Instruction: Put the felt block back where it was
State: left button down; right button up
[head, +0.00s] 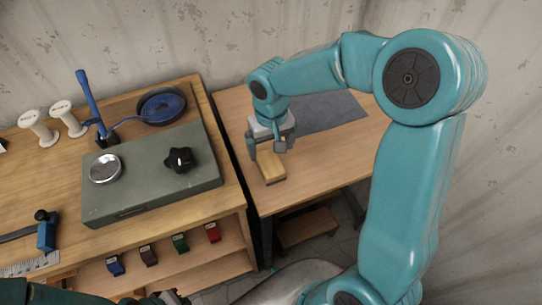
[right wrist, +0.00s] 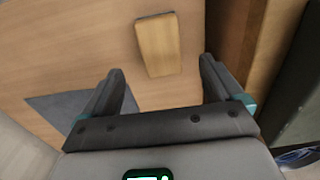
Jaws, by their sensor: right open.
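The felt block (head: 270,165), a tan-yellow oblong with a darker underside, lies on the right-hand wooden table. It also shows in the right wrist view (right wrist: 158,45), beyond my fingertips. My right gripper (head: 266,149) points down close over the block, with its jaws apart. In the right wrist view my right gripper (right wrist: 160,70) has nothing between its fingers; the block lies ahead of the gap. My left gripper (head: 168,297) shows only in part at the bottom edge of the head view, and its jaws cannot be made out.
A grey mat (head: 330,112) lies behind the block. The left bench (head: 232,180) holds a grey-green slab (head: 135,192) with a dish and black knob, a blue pan (head: 161,106) and white spools. Bare table surrounds the block.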

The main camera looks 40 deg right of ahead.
notch_tip(320, 180, up, 4)
jog(key=shift+f, duration=0.1)
dwell(0.4)
jog(key=shift+f, duration=0.1)
